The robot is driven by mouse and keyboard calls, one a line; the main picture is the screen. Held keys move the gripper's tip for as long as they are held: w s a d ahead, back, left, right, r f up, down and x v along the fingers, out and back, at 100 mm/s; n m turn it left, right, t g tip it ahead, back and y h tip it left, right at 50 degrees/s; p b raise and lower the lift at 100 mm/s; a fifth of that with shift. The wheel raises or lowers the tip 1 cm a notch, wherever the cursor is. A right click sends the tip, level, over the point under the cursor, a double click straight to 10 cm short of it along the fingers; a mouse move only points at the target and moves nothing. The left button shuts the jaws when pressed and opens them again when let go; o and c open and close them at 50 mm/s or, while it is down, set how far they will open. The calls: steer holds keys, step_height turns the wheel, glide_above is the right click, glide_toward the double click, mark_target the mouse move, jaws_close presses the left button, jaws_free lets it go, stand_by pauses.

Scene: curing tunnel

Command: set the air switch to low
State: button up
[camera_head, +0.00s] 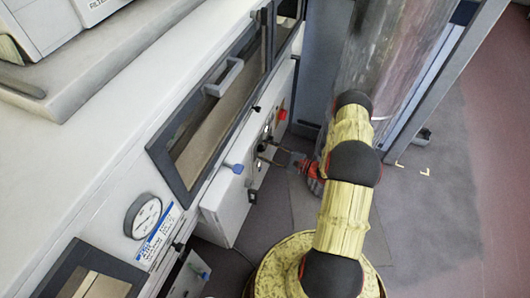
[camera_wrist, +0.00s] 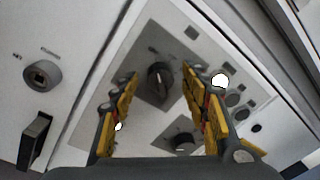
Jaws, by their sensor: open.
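A dark rotary knob (camera_wrist: 160,76) on a grey square plate shows in the wrist view, framed between my fingers. A second dark knob (camera_wrist: 184,142) sits below and to the right, partly behind the right finger. A third, rounder knob (camera_wrist: 42,75) is on the white panel at the left. Their labels are too blurred to read, so I cannot tell which is the air switch. My gripper (camera_wrist: 156,84) is open and empty, with its fingers on either side of the first knob. In the head view my gripper (camera_head: 268,150) faces the white cabinet's front; contact cannot be told.
A dark latch-like handle (camera_wrist: 34,138) sticks out at the wrist view's lower left. Several small round fittings line the plate's right. In the head view, a framed window door (camera_head: 215,115) with a handle and a round gauge (camera_head: 143,216) are on the cabinet. Grey floor (camera_head: 430,215) is clear at right.

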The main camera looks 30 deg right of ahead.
steer(key=shift+w, duration=0.1)
steer(key=shift+c, duration=1)
steer(key=c, duration=1)
steer(key=shift+o, duration=0.2)
steer(key=shift+m, duration=0.3)
steer(key=m, duration=0.4)
steer(key=shift+r, duration=0.1)
steer(key=m+p, duration=0.1)
steer(key=m, duration=0.3)
steer(key=shift+a+m+g, duration=0.1)
steer(key=shift+m+g, duration=0.3)
